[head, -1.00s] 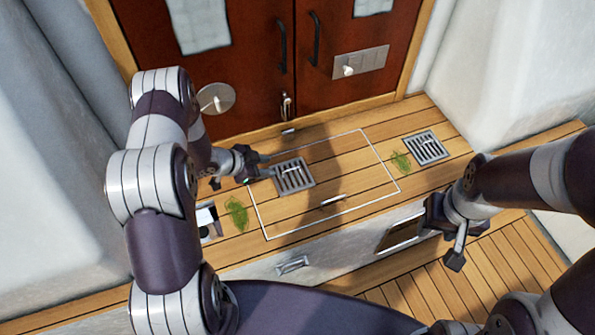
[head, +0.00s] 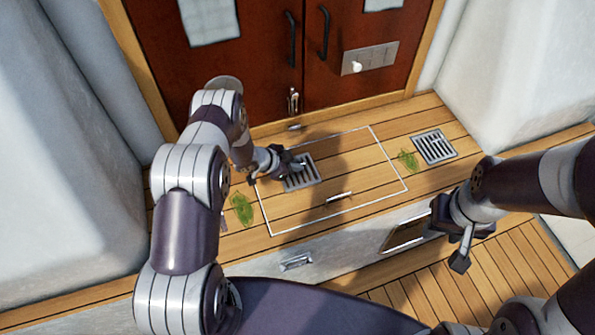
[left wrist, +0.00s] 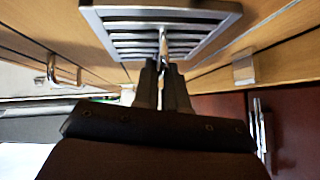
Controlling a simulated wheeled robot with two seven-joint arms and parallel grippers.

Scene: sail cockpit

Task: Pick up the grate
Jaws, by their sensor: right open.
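A grey slotted metal grate (head: 301,182) lies in the wooden deck inside the white-outlined panel, toward its left side. My left gripper (head: 290,163) is at this grate and covers part of it in the head view. In the left wrist view the same grate (left wrist: 120,22) fills the top, with a thin bright handle across its slots. The two fingertips of my left gripper (left wrist: 163,66) are close together around that handle, with only a narrow gap. The grate looks level with the deck. A second, similar grate (head: 434,147) lies farther right. My right gripper (head: 455,235) is open and empty, low at the right.
Green weed clumps lie on the deck at the left (head: 242,210) and right (head: 408,160) of the panel. A small metal handle (head: 340,197) sits on the panel. Red doors (head: 270,60) stand behind, and pale walls flank the deck. The panel's right part is clear.

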